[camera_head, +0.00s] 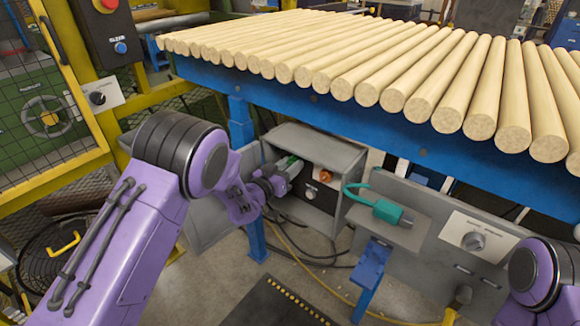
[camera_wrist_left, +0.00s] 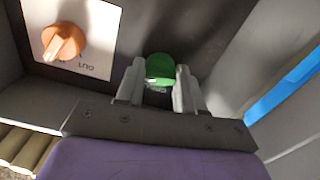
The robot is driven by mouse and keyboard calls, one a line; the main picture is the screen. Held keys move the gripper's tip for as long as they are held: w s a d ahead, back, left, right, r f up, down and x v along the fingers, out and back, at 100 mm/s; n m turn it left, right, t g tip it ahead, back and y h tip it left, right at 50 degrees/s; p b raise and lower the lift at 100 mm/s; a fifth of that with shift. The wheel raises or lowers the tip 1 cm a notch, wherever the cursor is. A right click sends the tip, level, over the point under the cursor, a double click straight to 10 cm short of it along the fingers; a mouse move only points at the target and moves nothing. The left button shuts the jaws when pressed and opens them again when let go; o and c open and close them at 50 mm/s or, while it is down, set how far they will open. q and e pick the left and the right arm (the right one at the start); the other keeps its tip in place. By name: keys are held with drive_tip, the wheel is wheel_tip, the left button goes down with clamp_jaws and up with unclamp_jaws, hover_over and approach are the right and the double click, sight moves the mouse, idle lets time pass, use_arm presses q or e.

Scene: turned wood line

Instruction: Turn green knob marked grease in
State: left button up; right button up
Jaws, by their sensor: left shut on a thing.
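The green knob (camera_wrist_left: 159,68) sits on the dark back panel of an open grey box, seen in the left wrist view. My left gripper (camera_wrist_left: 158,85) has one finger on each side of it and is shut on it. A small label below the knob is mostly hidden between the fingers. In the head view my left gripper (camera_head: 286,170) reaches into the left side of the grey box (camera_head: 342,158), and the green knob is hard to make out there. My right gripper is out of view; only part of my right arm shows at the lower right.
An orange knob (camera_wrist_left: 64,42) on a white plate is left of the green one; it shows in the head view (camera_head: 325,176). The box's side walls are close around my gripper. A blue table (camera_head: 300,100) with wooden rods is above.

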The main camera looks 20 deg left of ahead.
use_arm(q)
drive_tip(key=o, duration=1)
drive_tip(key=shift+o, duration=0.2)
drive_tip(key=shift+s, duration=0.1)
drive_tip(key=v, duration=1)
drive_tip(key=shift+s, duration=0.2)
drive_tip(key=shift+a, duration=0.1)
drive_tip(key=s+a+f+n+g+y+p, duration=0.2)
drive_tip(key=s+f+n+g+y+p, duration=0.15)
drive_tip(key=s+f, duration=0.4)
drive_tip(key=s+a+f+n+g+y+p, duration=0.35)
drive_tip(key=s+f, duration=0.25)
drive_tip(key=s, duration=0.3)
drive_tip(key=s+f+n+g+y+p, duration=0.1)
drive_tip(key=s+f+g, duration=0.1)
drive_tip(key=s, duration=0.8)
drive_tip(key=s+a+f+g+y+p, duration=0.1)
drive_tip(key=s+g, duration=0.3)
drive_tip(key=s, duration=0.5)
drive_tip(key=shift+s+f+n+g+y+p, duration=0.3)
drive_tip(key=shift+s+f+n+g+p, duration=0.1)
drive_tip(key=shift+f+p, duration=0.1)
